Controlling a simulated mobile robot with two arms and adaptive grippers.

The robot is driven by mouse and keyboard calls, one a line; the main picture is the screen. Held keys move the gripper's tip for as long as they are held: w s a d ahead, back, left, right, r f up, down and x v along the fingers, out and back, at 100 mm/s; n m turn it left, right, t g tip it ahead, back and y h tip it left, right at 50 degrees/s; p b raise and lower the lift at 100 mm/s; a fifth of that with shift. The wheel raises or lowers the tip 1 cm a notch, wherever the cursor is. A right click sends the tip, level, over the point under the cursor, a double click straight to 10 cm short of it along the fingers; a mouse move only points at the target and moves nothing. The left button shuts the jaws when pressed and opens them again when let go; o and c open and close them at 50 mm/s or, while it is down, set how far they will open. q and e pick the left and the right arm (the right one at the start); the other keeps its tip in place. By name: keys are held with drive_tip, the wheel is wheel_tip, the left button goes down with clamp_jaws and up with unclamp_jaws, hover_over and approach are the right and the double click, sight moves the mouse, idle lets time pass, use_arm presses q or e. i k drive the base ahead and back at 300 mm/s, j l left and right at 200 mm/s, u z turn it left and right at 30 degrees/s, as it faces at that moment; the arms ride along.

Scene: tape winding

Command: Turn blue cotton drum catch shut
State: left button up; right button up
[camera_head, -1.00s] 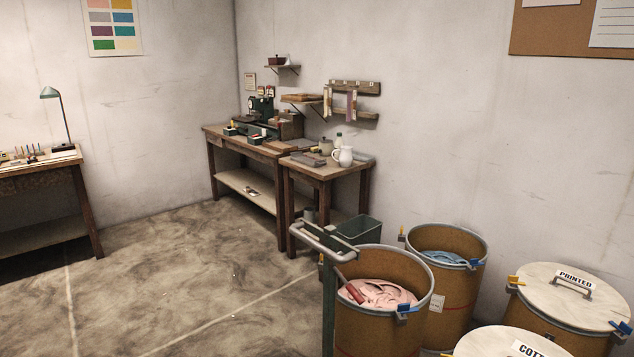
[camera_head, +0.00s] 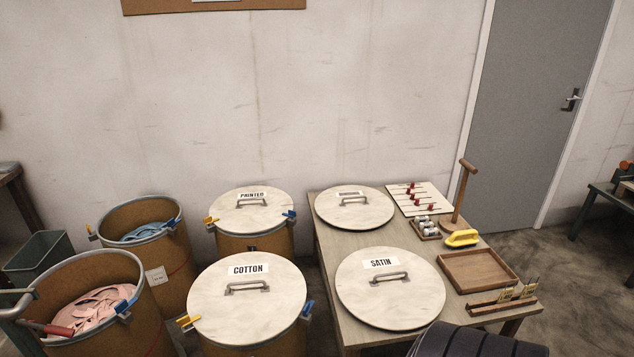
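The cotton drum (camera_head: 247,343) stands at the lower middle of the head view, with its pale round lid (camera_head: 240,312) on and labelled COTTON. A blue catch (camera_head: 308,308) sits at the right of its rim, and a yellow catch (camera_head: 187,321) at the left. The blue catch looks tilted upright; I cannot tell whether it is latched. Neither of my grippers shows in the view.
The printed drum (camera_head: 257,240) stands behind, lid on. Two open drums with pink tape (camera_head: 92,308) and blue tape (camera_head: 143,232) stand left. A table (camera_head: 345,270) at right holds two loose lids, one labelled SATIN (camera_head: 390,302), a tray (camera_head: 478,268) and tools.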

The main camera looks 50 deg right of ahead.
sight(309, 305)
drive_tip(key=k+l+z, duration=0.1)
drive_tip(key=z, duration=1.4)
